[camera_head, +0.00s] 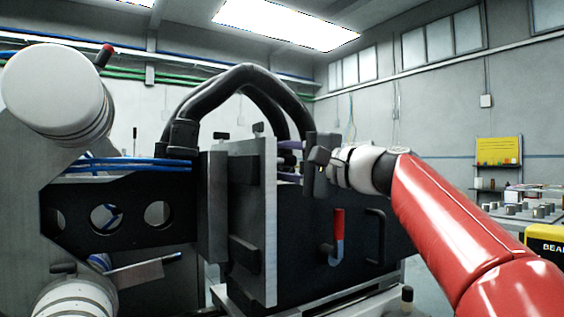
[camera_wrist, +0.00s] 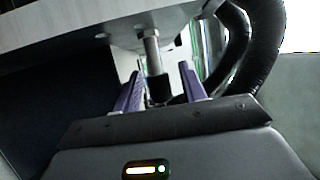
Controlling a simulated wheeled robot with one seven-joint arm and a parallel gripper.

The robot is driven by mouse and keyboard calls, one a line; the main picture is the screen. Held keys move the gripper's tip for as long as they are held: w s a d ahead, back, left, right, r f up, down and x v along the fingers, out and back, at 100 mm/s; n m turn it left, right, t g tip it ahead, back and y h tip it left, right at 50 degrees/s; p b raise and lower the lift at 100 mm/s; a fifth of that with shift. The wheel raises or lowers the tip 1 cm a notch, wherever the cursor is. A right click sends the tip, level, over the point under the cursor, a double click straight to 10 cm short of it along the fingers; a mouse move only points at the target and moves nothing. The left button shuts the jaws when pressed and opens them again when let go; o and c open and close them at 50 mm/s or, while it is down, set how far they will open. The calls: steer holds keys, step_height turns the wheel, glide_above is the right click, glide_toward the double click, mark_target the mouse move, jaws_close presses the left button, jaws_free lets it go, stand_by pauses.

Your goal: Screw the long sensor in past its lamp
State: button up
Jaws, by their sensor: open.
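My gripper (camera_wrist: 162,72) is open, its two purple fingers standing on either side of a slim sensor (camera_wrist: 152,52). The sensor has a bare metal shaft and a dark lower part (camera_wrist: 157,88). It sticks out from a pale metal plate (camera_wrist: 120,30), with a gap to each finger showing. I cannot tell whether it is the long one. In the head view my gripper (camera_head: 283,160) is beside the right face of the upright metal plate (camera_head: 265,220), and the sensor is hidden there. I cannot make out a lamp on the sensor.
Thick black hoses (camera_head: 240,75) arch over the machine, and one hose (camera_wrist: 240,50) curves close to the right finger in the wrist view. A large white roller (camera_head: 55,90) and blue cables (camera_head: 120,163) are at left.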

mark_target(295, 162)
steer(key=b+v, duration=0.1)
steer(key=v, duration=0.6)
steer(key=shift+s+d+b, duration=0.1)
steer(key=shift+b, duration=0.2)
step_height(295, 162, down, 10)
steer(key=s+a+h, duration=0.1)
steer(key=s+h, duration=0.1)
steer(key=h, duration=0.2)
steer(key=s+d+f+n+g+h, duration=0.1)
steer(key=s+d+f+n+h, duration=0.1)
steer(key=s+f, duration=0.5)
steer(key=s+d+f+n+g+h, duration=0.2)
steer(key=s+d+f+h, duration=0.3)
steer(key=f, duration=1.2)
steer(key=s+d+f+n+g+h, duration=0.1)
steer(key=s+d+f+h, duration=0.3)
steer(key=s+f, duration=0.5)
step_height(295, 162, down, 3)
steer(key=shift+s+d+r+n+g+h+p, duration=0.1)
steer(key=shift+s+d+n+g+h+p, duration=0.15)
steer(key=shift+s+n+g+h+p, duration=0.25)
steer(key=shift+w, duration=0.2)
